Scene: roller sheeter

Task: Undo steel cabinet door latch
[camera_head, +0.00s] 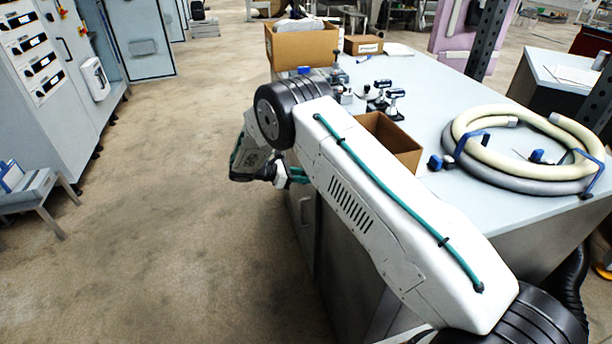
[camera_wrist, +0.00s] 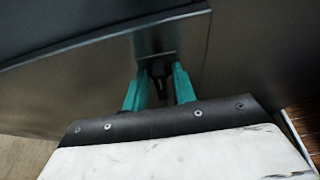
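The steel cabinet door (camera_wrist: 85,85) fills much of the wrist view as a grey, slightly shiny panel. A small dark latch (camera_wrist: 158,68) sits on it near the top middle. My gripper (camera_wrist: 160,80) has two teal fingers, apart, one on each side of the latch's dark lower part. I cannot tell whether either finger touches it. In the head view my gripper (camera_head: 298,176) shows only as a bit of teal at the side of the steel cabinet (camera_head: 335,260). My arm hides much of that side, and the latch cannot be made out there.
The worktop (camera_head: 440,100) bears a coiled hose (camera_head: 480,175), an open cardboard box (camera_head: 400,150), a larger box (camera_head: 300,48) and several small tools. Open floor (camera_head: 190,210) lies to the left. A low grey stand (camera_head: 40,190) and grey cabinets (camera_head: 50,110) stand at far left.

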